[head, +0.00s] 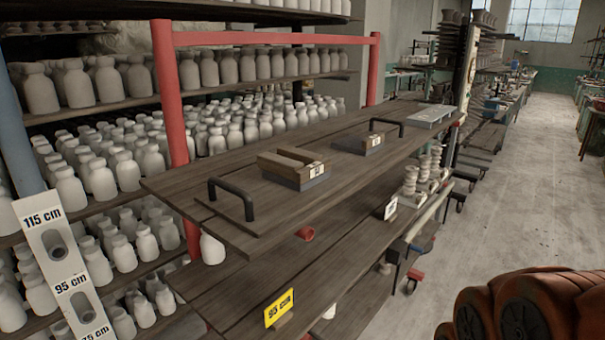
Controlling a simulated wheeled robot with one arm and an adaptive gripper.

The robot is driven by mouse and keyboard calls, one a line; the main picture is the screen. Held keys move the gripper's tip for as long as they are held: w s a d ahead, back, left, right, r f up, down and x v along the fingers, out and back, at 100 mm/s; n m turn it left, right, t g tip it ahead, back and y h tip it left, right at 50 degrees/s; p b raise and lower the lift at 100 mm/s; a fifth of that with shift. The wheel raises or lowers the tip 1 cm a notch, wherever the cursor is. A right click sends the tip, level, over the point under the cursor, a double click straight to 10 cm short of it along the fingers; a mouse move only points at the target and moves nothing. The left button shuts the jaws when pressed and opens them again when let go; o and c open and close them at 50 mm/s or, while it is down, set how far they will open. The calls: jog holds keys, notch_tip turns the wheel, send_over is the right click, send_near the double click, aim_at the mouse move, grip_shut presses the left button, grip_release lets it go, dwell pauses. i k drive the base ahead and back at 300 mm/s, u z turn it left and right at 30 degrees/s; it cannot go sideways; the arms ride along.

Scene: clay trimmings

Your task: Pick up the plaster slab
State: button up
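A flat, pale grey slab (432,115), the thing here that looks most like the plaster slab, lies at the far right end of the dark wooden top board (235,205). It has small marks on its surface, too small to make out. Nothing touches it from above. My gripper is not in view. Only an orange-brown part with dark round discs shows at the lower right, and it seems to be my own arm.
A labelled wooden block on a grey base (293,168), a smaller labelled block (365,142) and black handles (231,198) stand on the board. A red frame (170,100) and shelves of pale bottles (70,85) are behind. The aisle floor (530,190) at right is clear.

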aim_at(364, 146)
jog(key=z, duration=1.35)
jog(key=i, duration=1.55)
jog(key=u, duration=3.4)
